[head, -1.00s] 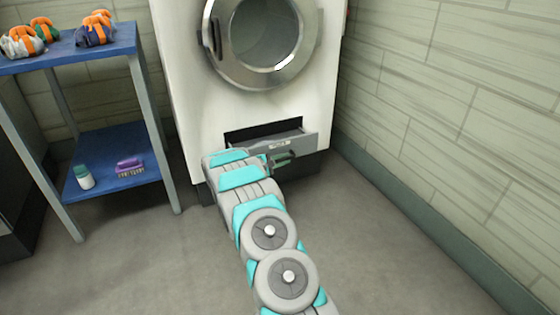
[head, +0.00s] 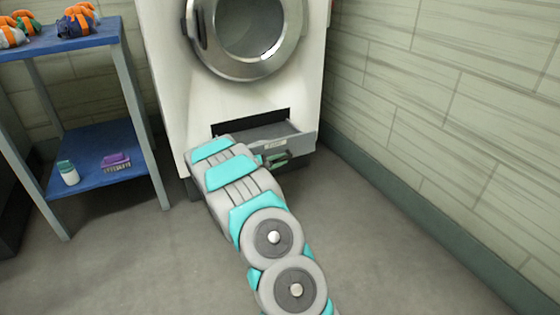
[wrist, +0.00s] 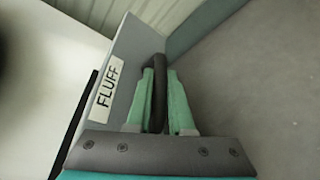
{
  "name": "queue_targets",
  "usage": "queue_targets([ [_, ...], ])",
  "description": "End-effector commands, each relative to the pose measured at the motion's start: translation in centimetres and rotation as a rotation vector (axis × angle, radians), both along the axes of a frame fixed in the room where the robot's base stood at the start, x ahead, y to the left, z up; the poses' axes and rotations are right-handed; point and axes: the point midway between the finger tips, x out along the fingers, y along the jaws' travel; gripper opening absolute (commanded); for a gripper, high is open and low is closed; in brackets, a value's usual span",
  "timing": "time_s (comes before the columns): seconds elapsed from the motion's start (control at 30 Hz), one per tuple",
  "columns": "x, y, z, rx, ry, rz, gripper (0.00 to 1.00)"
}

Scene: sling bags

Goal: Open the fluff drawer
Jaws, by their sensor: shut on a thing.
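The fluff drawer (head: 299,144) is a grey drawer low in the front of the white machine (head: 240,95). It stands partly pulled out, with a dark opening above and behind it. In the wrist view its grey front (wrist: 128,62) bears a white label (wrist: 108,88) reading FLUFF. My gripper (wrist: 158,92) has its two green fingers shut on the black drawer handle (wrist: 157,95), one finger on each side. In the head view my gripper (head: 277,160) is at the drawer front, partly hidden by my arm.
A blue two-level shelf (head: 70,40) stands to the left, with orange-strapped bags on top. A wall (head: 450,120) runs along the right. The floor in front is clear.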

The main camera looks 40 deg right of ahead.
Motion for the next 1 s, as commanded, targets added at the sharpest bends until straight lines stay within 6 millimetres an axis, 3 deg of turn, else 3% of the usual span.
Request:
queue_targets([
  [0.03, 0.0, 0.1, -0.2, 0.003, 0.001, 0.001, 0.21],
  [0.3, 0.0, 0.0, -0.1, 0.001, 0.000, 0.000, 0.50],
  [0.63, 0.0, 0.6, 0.1, 0.001, 0.001, 0.002, 0.50],
  [1.0, -0.4, 6.1, 1.5, -0.001, -0.003, 0.003, 0.50],
])
